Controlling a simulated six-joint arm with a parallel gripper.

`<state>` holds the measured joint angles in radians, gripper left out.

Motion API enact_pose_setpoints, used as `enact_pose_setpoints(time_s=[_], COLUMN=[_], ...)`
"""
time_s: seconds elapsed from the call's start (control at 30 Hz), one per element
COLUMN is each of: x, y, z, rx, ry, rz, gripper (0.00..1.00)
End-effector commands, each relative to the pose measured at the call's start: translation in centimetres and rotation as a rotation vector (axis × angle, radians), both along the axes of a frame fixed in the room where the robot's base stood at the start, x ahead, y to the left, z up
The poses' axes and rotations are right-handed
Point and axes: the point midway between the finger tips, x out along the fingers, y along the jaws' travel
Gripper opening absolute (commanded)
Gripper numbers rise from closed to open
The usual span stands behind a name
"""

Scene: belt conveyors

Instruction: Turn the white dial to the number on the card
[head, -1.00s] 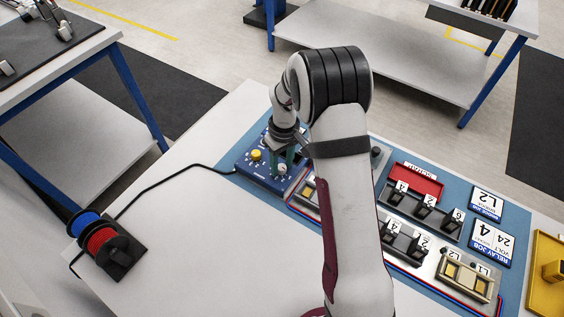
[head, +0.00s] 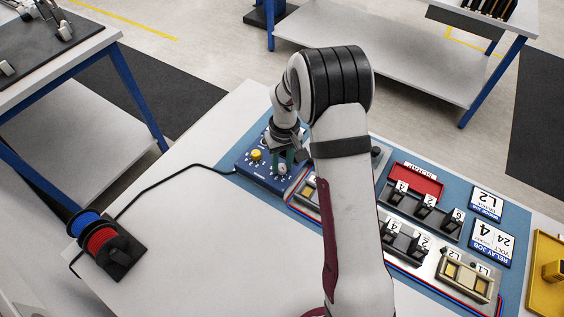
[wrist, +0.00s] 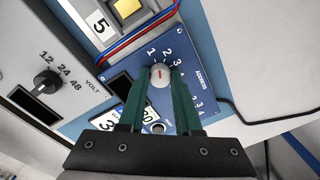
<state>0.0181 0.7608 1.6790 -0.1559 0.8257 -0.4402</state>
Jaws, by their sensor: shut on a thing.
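The white dial (wrist: 158,79) with a red mark sits on the blue box marked ADDRESS (wrist: 195,60), with numbers 1 to 4 around it. In the wrist view the red mark looks roughly upright in the picture; which number it points at I cannot tell surely. My gripper (wrist: 160,82) is shut on the white dial, one green finger on each side. The head view also shows the white dial (head: 282,169) at my fingertips. The RELAY JOB card (head: 491,241) at right carries a 24 by VOLT and a 4.
A yellow knob (head: 256,155) is on the same box, left of my fingers. A black VOLT dial (wrist: 46,80) stands nearby. Small numbered switches (head: 424,207) and a red tray (head: 415,180) are at right. A black cable (head: 175,177) and spools (head: 103,240) are at left.

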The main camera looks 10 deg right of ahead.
Motion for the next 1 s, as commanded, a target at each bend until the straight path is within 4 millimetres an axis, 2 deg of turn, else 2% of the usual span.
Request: enact_pose_setpoints(time_s=[1.0], x=[-0.17], y=[0.08], z=[0.01], rx=[0.000], ry=[0.001], rz=[-0.924], gripper=[0.00])
